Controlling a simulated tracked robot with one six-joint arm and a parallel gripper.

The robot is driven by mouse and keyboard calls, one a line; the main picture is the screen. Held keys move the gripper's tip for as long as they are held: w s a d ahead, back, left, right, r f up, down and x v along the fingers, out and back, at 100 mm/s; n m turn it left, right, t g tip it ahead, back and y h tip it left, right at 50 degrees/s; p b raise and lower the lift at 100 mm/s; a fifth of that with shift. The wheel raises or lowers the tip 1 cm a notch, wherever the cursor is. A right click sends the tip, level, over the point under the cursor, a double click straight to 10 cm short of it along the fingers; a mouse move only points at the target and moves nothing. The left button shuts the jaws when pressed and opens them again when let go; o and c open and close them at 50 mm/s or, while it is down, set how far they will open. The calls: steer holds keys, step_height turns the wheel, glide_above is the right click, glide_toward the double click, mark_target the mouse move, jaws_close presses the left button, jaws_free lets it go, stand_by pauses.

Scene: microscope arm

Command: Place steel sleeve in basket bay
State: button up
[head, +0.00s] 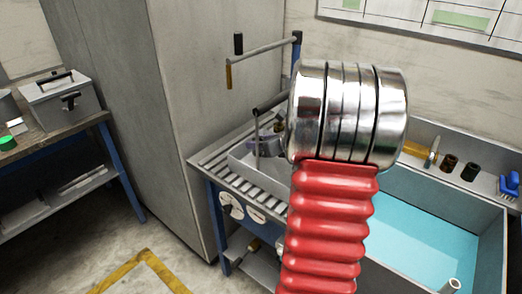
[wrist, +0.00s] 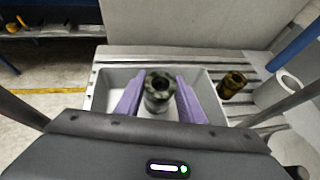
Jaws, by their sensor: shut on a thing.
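My gripper (wrist: 159,98) has two purple fingers, one on each side of a dark, mottled steel sleeve (wrist: 158,84), and is shut on it. The sleeve's open round end faces the wrist camera. The sleeve is over a pale grey, shallow tray (wrist: 101,96); I cannot tell whether it touches the tray floor. In the head view, the tray (head: 243,158) sits on a slatted bench, and my gripper (head: 267,146) shows small above it, partly hidden by my own arm. I cannot make out separate bays in the tray.
A brown, rusty sleeve (wrist: 232,84) and a white cylinder (wrist: 275,92) stand right of the tray on the slats. A tank of blue liquid (head: 420,215) lies right of the bench. A tall grey cabinet (head: 190,110) stands close on the left.

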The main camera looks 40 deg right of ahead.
steer(key=shift+s+d+f, duration=0.1)
steer(key=shift+f, duration=1.6)
steer(key=shift+f, duration=0.15)
steer(key=o, duration=1.3)
steer(key=v, duration=1.2)
steer(key=shift+s, duration=0.15)
